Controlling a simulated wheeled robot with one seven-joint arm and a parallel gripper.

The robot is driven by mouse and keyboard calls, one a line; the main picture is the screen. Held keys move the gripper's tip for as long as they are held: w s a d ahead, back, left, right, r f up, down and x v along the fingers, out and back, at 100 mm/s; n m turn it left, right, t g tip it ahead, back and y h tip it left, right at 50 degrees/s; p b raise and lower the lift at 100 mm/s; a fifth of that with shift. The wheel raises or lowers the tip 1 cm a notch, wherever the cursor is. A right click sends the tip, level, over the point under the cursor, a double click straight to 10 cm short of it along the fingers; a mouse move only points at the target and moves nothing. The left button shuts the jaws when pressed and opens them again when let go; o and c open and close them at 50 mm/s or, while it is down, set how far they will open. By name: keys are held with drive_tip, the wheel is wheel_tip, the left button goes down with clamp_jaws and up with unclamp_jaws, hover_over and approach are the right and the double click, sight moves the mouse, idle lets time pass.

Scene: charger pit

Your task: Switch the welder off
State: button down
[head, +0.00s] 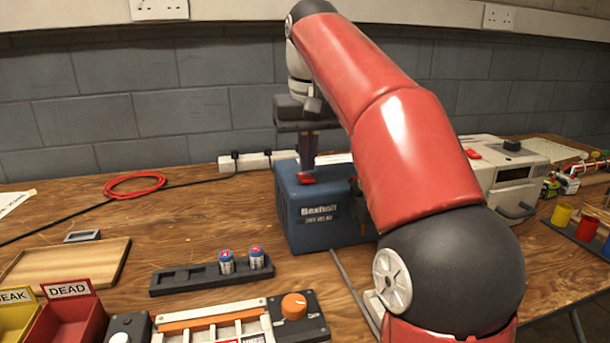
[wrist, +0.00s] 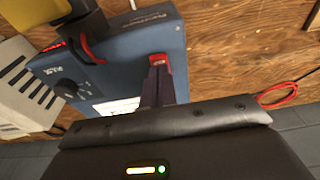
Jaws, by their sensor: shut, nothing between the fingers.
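The welder (head: 320,212) is a blue box with a name label on its front, standing on the wooden bench. It also shows in the wrist view (wrist: 118,60), with a dark knob on one panel. A red switch (head: 306,178) sits on its top near the left edge; it shows in the wrist view (wrist: 161,61) at my fingertips. My gripper (head: 307,166) points down, shut and empty, right over or touching the switch; I cannot tell contact. The fingers hide part of the switch, so its position cannot be read. My arm hides the welder's right side.
A white power strip (head: 256,161) lies behind the welder. A black rack (head: 212,275) with two cells stands in front, near a panel with an orange knob (head: 294,305). A grey-white unit (head: 510,182) stands right.

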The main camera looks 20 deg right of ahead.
sight(307, 178)
drive_tip(key=shift+f+b, duration=0.6)
drive_tip(key=shift+f, duration=0.25)
drive_tip(key=shift+r, duration=0.1)
wheel_tip(307, 178, up, 5)
drive_tip(key=p, duration=0.5)
drive_tip(key=shift+p, duration=0.35)
drive_tip(key=shift+r+b, duration=0.3)
drive_tip(key=shift+r, duration=0.65)
drive_tip(key=shift+s, duration=0.15)
